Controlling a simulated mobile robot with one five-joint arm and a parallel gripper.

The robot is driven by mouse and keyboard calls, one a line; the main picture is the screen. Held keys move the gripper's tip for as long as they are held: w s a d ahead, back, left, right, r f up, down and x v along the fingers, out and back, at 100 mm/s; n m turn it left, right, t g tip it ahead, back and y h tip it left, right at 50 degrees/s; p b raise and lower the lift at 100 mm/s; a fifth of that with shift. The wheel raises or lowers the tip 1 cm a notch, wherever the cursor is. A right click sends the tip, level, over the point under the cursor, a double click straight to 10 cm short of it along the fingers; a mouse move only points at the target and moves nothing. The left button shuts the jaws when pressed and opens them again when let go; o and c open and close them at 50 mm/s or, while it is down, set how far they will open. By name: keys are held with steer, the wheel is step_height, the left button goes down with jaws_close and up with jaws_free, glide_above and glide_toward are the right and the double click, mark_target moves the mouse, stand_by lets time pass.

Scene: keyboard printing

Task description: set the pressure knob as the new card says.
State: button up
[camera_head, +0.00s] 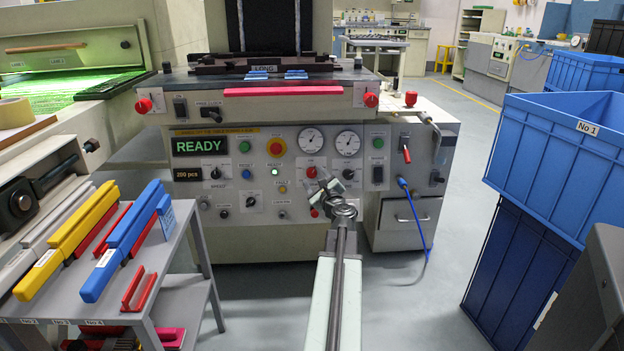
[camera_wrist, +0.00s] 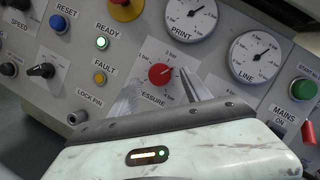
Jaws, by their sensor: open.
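The pressure knob (camera_wrist: 160,75) is red and round, on a white scale plate marked in bar, under the PRINT gauge. A light mark on it points to the upper right in the tilted wrist view. In the head view the knob (camera_head: 311,171) shows just above my gripper (camera_head: 323,186). My gripper is open and empty. Its two pale fingers stand to the left and right below the knob in the wrist view; I cannot tell whether they touch it. Part of the scale is hidden by the fingers. I cannot make out the new card.
The PRINT gauge (camera_wrist: 190,20) and LINE gauge (camera_wrist: 256,55) sit above the knob. A lit READY display (camera_head: 200,145) is at left. A rack (camera_head: 180,262) with coloured bars stands front left. Blue crates (camera_head: 560,150) stand at right. The floor between is clear.

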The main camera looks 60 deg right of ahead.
mark_target(312, 173)
steer(key=shift+x, duration=1.25)
steer(key=c, duration=1.2)
steer(key=shift+a, duration=0.35)
jaws_close()
steer(key=shift+d, duration=0.25)
steer(key=shift+s+d, duration=0.1)
steer(key=shift+d, duration=0.05)
steer(key=o, duration=1.2)
jaws_free()
